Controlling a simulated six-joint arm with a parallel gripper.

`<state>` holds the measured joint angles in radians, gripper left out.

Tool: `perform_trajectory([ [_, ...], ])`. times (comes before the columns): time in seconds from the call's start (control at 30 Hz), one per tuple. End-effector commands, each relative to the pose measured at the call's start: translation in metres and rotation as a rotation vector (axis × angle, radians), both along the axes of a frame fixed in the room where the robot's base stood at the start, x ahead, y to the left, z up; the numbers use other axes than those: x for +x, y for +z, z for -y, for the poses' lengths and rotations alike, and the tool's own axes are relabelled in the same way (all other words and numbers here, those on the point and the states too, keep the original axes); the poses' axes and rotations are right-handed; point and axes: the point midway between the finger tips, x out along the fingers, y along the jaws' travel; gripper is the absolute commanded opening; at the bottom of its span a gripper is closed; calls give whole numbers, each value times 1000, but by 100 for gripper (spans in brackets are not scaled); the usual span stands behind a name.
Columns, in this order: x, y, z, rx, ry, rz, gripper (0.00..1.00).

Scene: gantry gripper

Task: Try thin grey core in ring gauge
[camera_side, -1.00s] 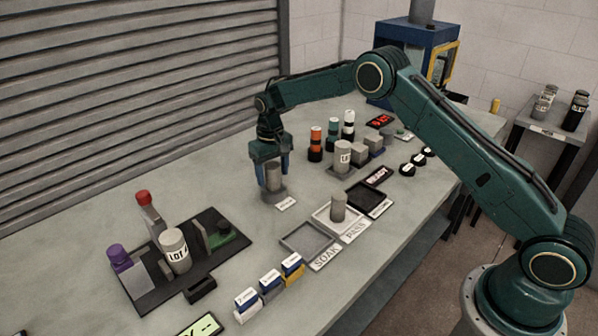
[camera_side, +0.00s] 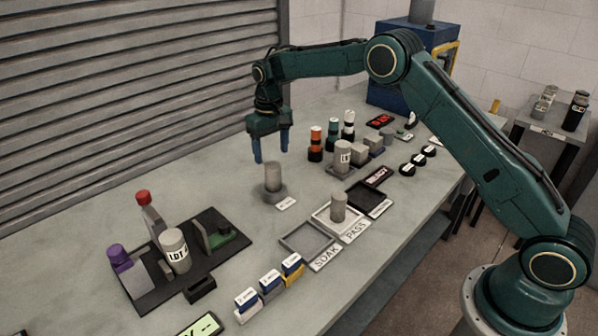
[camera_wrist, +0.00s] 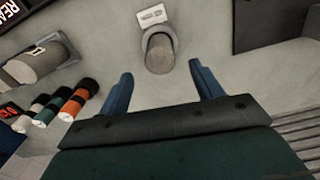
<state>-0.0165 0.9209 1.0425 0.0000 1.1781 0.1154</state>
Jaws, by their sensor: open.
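The thin grey core (camera_side: 273,175) stands upright in the ring gauge (camera_side: 274,193), a low grey ring on the table with a small label in front of it. In the wrist view the core (camera_wrist: 159,52) and the ring around its base (camera_wrist: 172,29) lie beyond my fingertips. How deep the core sits inside the ring is hidden. My gripper (camera_side: 271,157) is open and empty above the core, clear of its top. Its two blue fingers (camera_wrist: 160,80) are spread apart in the wrist view.
Another grey core (camera_side: 338,208) stands in the PASS tray (camera_side: 320,222); the SOAK tray (camera_side: 308,253) is empty. A dark fixture (camera_side: 150,290) holds the LOT cylinder (camera_side: 175,251). Orange, green and black-and-white stacks (camera_side: 332,135) stand behind, beside a labelled grey cylinder (camera_side: 343,158).

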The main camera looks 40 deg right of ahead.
Motion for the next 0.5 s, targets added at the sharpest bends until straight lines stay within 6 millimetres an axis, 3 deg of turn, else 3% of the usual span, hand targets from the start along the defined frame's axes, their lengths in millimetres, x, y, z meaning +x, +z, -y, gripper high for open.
perform_trajectory([
  [0.2, 0, 37, 0, 0, 0, 3, 65],
  [0.5, 0, 63, 0, 0, 0, 1, 65],
])
